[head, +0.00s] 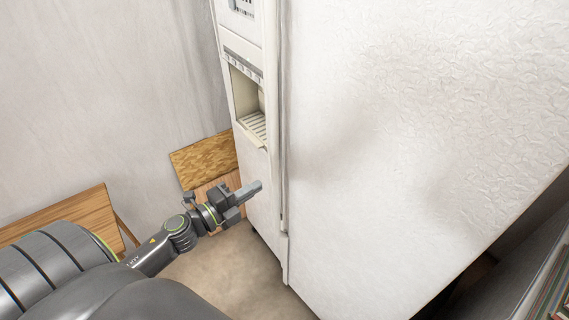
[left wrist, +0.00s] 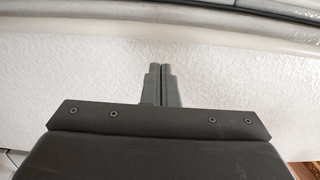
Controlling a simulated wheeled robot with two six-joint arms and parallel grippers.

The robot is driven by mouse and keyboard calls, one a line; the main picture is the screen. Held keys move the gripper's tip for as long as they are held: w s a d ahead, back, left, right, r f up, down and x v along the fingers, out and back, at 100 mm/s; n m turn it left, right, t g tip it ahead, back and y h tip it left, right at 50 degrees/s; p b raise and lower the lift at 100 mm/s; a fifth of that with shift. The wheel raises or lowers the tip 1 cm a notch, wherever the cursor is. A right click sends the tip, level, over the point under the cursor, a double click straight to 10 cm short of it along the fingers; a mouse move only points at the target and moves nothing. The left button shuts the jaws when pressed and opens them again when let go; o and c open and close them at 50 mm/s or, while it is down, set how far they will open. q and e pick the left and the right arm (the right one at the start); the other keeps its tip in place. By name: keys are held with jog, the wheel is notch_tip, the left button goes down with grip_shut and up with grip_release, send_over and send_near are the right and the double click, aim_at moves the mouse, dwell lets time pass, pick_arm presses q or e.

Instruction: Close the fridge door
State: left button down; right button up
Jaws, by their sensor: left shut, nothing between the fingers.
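The white fridge (head: 420,130) fills the right of the head view with a large textured panel. A narrower door face (head: 262,200) with a cream dispenser recess (head: 250,105) stands at its left, seen at a steep slant. A long vertical trim strip (head: 284,130) runs between them. I cannot tell how far any door is open. My left gripper (head: 257,187) is shut and empty, its tips by the lower dispenser door; contact is unclear. In the left wrist view the closed fingers (left wrist: 160,70) lie before a white textured surface (left wrist: 80,70), with grey strips (left wrist: 220,16) beyond. My right gripper is not in view.
Wooden boards (head: 205,160) lean at the wall behind my left gripper. A wooden piece (head: 65,215) stands at the left by the pale wall (head: 90,90). Bare floor (head: 225,270) shows below the gripper. A dark gap lies at the lower right, beside the fridge.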

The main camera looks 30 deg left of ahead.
pick_arm(q)
jog(key=p, duration=0.4)
send_near(294, 164)
jog(key=x, duration=0.5)
jog(key=shift+w+r, duration=0.15)
jog(key=shift+w, duration=0.05)
jog(key=shift+w+d, duration=0.25)
jog(key=shift+w, duration=0.45)
